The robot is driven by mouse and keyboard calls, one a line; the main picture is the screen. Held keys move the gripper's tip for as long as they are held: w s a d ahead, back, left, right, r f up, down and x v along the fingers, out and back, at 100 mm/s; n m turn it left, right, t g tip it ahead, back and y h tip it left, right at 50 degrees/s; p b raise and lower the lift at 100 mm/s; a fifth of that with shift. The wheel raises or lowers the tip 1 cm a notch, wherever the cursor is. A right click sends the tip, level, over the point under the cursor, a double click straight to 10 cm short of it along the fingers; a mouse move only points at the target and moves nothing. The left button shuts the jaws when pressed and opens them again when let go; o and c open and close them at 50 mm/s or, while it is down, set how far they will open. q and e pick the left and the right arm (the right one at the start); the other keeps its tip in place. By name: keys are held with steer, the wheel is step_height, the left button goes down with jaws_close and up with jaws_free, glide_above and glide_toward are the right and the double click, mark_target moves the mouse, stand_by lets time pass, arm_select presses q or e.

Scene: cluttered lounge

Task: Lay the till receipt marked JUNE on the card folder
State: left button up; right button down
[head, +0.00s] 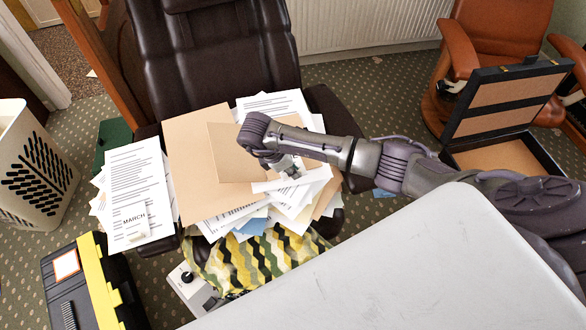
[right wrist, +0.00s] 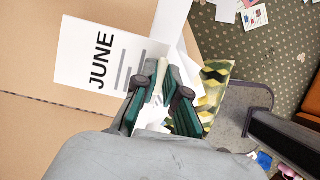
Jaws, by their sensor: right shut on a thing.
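The white till receipt printed JUNE (right wrist: 100,58) is between the green-padded fingers of my right gripper (right wrist: 166,88) in the right wrist view. In the head view my right gripper (head: 290,170) is over the paper pile on the dark chair, and the receipt (head: 272,186) shows as a thin white strip below it. The tan card folder (head: 190,135) lies on the pile, partly under my gripper. It also fills the left of the right wrist view (right wrist: 40,135), beneath the receipt. I cannot tell whether the receipt touches it. My left gripper is not in view.
A receipt marked MARCH (head: 133,222) lies on papers at the left. A patterned cloth (head: 262,258) hangs at the front of the chair. A black and yellow toolbox (head: 98,285), a white basket (head: 30,165) and an open briefcase (head: 505,115) stand around. A grey surface (head: 420,270) fills the front right.

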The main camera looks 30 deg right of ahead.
steer(key=shift+f+b, duration=0.65)
steer(key=shift+f, duration=0.25)
steer(key=c, duration=1.2)
jaws_free()
steer(key=shift+o, duration=0.2)
steer(key=v, duration=1.2)
